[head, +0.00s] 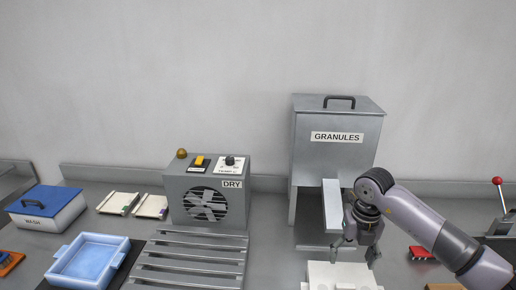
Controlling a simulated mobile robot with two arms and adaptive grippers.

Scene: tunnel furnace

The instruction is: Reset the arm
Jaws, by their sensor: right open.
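My right arm comes in from the right. Its gripper (354,252) points down and is open, with nothing seen between its fingers. It is in front of the grey GRANULES bin (310,160), just right of the bin's pale chute (333,205). Below and in front of the gripper is a white block-like thing (322,277), cut off by the bottom edge. I cannot tell whether the fingers touch it. My left gripper is not in view.
A grey DRY fan box (240,205) stands left of the bin, with a slatted rack (190,262) before it. A blue tray (118,268), a blue-lidded WASH box (60,212) and two pale plates (118,202) are at left. A red-knobbed lever (498,182) is far right.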

